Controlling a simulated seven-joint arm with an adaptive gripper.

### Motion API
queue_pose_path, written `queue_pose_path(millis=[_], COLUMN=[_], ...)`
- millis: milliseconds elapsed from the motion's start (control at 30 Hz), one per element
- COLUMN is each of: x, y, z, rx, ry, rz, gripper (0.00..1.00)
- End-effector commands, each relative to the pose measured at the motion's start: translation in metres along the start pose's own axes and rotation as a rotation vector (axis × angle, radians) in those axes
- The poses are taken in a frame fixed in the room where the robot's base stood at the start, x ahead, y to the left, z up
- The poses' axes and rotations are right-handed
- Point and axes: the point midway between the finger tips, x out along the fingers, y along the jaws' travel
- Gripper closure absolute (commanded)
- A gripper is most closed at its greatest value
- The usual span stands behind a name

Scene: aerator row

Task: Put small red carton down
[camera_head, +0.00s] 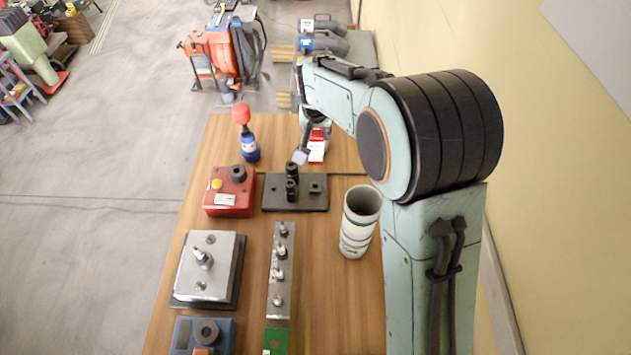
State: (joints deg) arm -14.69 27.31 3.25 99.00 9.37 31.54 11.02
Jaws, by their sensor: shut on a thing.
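The small red carton (317,151), red and white, shows at the far part of the wooden table, under the end of my arm. My gripper (309,154) points down there and is shut on the carton. One finger with a pale pad shows on the carton's left side; the other finger is hidden. The carton's upper part is partly covered by my gripper. I cannot tell whether its base touches the table.
A black fixture plate (312,204) with dark posts lies just in front of the carton. A white cylinder (356,226) stands nearer on the right. Bare wood surrounds the carton.

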Motion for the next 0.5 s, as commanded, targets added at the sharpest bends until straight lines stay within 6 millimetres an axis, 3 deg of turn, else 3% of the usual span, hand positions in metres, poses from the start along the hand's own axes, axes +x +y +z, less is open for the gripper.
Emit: queue_pose_path(millis=[200,500], x=[0.040,0.077], y=[-0.002,-0.001], z=[0.018,0.034], rx=[-0.006,-0.004], ry=[-0.005,-0.004], rz=[-0.001,-0.001], gripper=[1.00,1.00])
